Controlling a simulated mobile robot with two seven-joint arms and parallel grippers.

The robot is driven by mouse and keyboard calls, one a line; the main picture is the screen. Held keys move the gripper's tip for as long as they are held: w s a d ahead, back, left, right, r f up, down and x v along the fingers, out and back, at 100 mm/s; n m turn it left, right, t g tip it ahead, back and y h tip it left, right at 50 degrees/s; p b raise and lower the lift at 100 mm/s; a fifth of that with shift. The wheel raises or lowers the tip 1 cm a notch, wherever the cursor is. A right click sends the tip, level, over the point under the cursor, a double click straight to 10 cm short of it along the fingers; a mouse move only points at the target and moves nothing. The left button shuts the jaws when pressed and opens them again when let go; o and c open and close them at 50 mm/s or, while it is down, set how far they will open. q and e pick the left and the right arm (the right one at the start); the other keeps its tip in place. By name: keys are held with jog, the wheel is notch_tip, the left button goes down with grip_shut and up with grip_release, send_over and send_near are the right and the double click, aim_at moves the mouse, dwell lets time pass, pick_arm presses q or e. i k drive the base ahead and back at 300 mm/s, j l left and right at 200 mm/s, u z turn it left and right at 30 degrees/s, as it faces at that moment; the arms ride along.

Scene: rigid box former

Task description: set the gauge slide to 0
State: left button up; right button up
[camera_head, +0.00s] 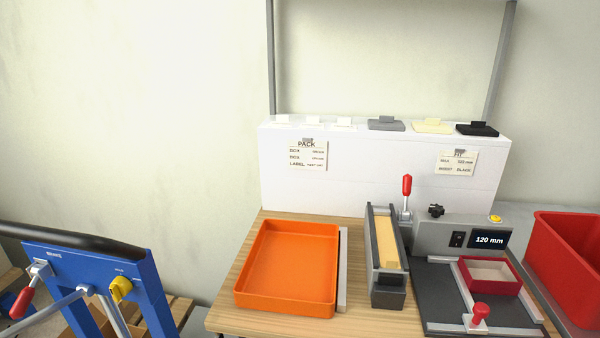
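A box former with a grey housing (440,235) stands on the right part of the wooden table. Its display (489,240) reads 120 mm. A red knob (480,311) sits on a metal block on the dark bed in front, by the metal rails (462,290); it looks like the gauge slide's handle. A small red box with a pale inside (490,276) lies on the bed behind the knob, against the rails. I see no scale marks for the slide. Neither of my grippers is in view.
An orange tray (287,268) lies on the left of the table. A grey holder with a yellowish block (386,250) and a red-handled lever (407,186) stand beside the former. A red bin (568,262) is at the right. A blue frame (90,285) stands at the lower left.

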aim_at(474, 321)
jog(key=z, duration=1.25)
